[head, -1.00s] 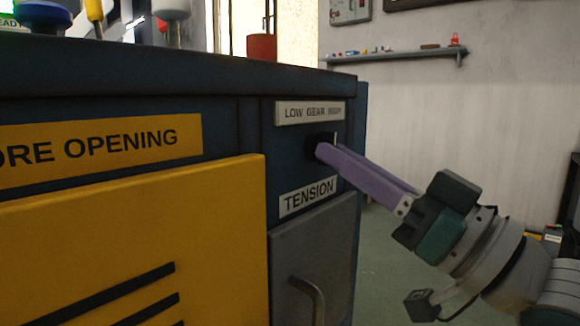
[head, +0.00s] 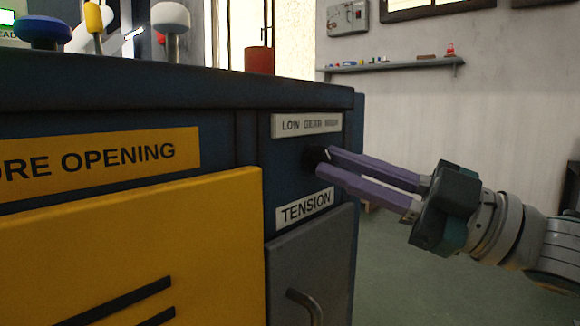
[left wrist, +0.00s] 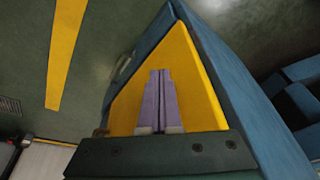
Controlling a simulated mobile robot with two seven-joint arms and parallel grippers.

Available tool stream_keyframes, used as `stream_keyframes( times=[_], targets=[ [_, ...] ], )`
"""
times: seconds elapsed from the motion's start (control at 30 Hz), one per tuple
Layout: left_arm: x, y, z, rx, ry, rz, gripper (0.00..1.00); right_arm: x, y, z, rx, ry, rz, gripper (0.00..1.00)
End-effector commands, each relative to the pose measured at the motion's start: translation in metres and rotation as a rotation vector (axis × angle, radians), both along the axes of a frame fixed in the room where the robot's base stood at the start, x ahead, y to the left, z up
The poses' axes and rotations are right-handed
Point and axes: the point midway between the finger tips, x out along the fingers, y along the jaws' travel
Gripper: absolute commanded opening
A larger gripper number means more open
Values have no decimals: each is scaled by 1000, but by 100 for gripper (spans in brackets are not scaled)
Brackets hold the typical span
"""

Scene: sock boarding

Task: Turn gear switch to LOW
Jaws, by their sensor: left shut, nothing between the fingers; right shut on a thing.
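The gear switch (head: 314,158) is a small dark knob on the blue machine's front panel, under the plate reading LOW GEAR HIGH (head: 306,125). My right gripper (head: 324,162) has its purple fingertips at the knob and is shut on it. The fingers hide most of the knob, so I cannot tell which way it points. My left gripper (left wrist: 161,75) shows only in the left wrist view. Its purple fingers are together and empty, in front of the yellow panel.
The TENSION label (head: 305,207) and a grey door (head: 310,250) with a curved handle lie just below the switch. A yellow panel (head: 140,240) fills the lower left. Knobbed levers (head: 168,20) and a red cylinder (head: 259,60) stand on top. Open floor lies to the right.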

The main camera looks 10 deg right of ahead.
Motion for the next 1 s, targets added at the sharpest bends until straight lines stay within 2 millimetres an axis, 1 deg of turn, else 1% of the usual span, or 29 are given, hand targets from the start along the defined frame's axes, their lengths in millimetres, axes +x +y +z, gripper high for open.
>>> stream_keyframes(
  times=[0.27,0.73,0.77,1.0],
  targets=[
    [0,0,1,0,0,0,0,0,0,1,-59,-46,1,0],
    [0,0,1,0,0,0,0,0,0,1,-69,-55,0,0],
    [0,0,1,0,1,0,0,0,0,1,-69,-55,0,17],
    [0,0,1,0,1,0,0,0,0,1,-68,-54,1,44]
  ],
)
